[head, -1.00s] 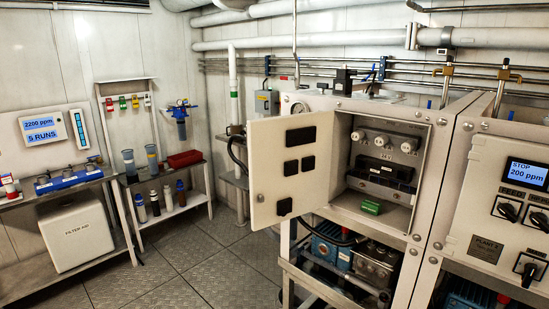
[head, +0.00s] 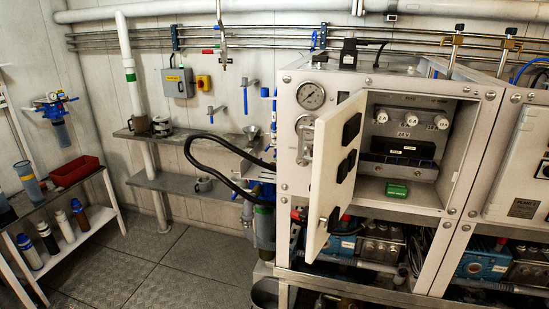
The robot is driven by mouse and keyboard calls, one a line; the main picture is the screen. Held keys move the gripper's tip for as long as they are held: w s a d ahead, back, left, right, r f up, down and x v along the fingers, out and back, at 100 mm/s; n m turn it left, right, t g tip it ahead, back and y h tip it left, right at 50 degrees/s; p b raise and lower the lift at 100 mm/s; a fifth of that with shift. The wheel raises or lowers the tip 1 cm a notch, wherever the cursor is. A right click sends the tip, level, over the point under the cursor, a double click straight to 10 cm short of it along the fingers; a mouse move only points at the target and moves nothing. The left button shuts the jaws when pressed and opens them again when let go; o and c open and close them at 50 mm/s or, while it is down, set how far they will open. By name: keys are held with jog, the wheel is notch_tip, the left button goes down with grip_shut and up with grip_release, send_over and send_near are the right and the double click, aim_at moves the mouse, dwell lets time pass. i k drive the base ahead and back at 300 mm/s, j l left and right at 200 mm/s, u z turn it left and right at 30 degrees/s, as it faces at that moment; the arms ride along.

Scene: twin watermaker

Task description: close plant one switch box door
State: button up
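The switch box door (head: 330,170) is a pale panel with several black squares on it. It is hinged at the left side of the switch box opening and stands open, swung out toward me and seen nearly edge-on. The open switch box (head: 455,150) shows white round fuses (head: 411,120), a black unit (head: 400,147) and a small green block (head: 397,190) inside. My gripper is not in view, so its state and place are hidden.
Gauges (head: 311,96) sit on the frame left of the door. A black hose (head: 215,145) arcs at the left. A grey wall shelf (head: 190,180) and a side rack with bottles (head: 60,225) stand further left. The floor (head: 160,270) in the left foreground is clear.

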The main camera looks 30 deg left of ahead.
aim_at(338, 133)
jog(key=k+j, duration=0.1)
jog(key=j, duration=0.75)
jog(key=k+j, duration=0.15)
jog(key=j, duration=0.3)
jog(key=k+j, duration=0.1)
jog(key=j, duration=0.3)
jog(key=j+z, duration=0.15)
jog(key=z, duration=0.15)
jog(key=k+j+z, duration=0.1)
jog(key=z, duration=0.25)
